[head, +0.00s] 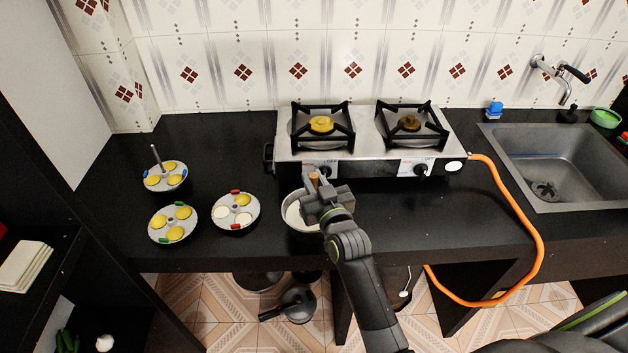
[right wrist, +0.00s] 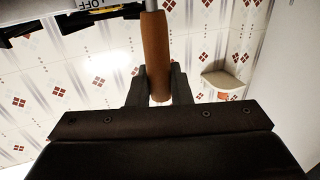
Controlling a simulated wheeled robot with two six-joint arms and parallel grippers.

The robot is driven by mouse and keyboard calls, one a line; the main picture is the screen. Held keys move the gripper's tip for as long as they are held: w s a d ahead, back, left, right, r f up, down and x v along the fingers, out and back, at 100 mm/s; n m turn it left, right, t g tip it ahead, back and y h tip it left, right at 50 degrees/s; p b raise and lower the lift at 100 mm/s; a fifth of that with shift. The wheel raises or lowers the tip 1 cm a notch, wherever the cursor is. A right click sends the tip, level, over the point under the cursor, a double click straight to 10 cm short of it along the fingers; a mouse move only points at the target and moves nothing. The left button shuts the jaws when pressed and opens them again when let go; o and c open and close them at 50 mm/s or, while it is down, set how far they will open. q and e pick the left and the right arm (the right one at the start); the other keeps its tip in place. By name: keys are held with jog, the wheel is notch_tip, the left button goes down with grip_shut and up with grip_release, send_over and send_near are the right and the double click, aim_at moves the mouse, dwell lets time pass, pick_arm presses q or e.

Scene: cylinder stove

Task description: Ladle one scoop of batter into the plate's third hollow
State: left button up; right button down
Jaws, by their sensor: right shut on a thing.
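My right gripper (head: 318,196) is shut on the brown handle of the ladle (head: 314,180). The handle also shows between the fingers in the right wrist view (right wrist: 156,50). A pot of white batter (head: 288,196) stands below the gripper near the counter's front edge; the gripper covers its right part. The ladle's bowl is hidden, so I cannot tell whether it holds batter. A round plate with red tabs (head: 235,226) lies left of the pot. It shows one yellow hollow and two whitish ones; I cannot tell whether the whitish ones are filled. My left gripper is not in view.
Two more plates, one with green tabs (head: 172,238) and one with blue tabs and an upright rod (head: 156,158), lie further left. A two-burner stove (head: 364,150) stands behind the pot. An orange hose (head: 520,208) and a sink (head: 560,192) are at right.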

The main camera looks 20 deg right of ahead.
jog(key=shift+r+p, duration=2.85)
jog(key=shift+r, duration=0.45)
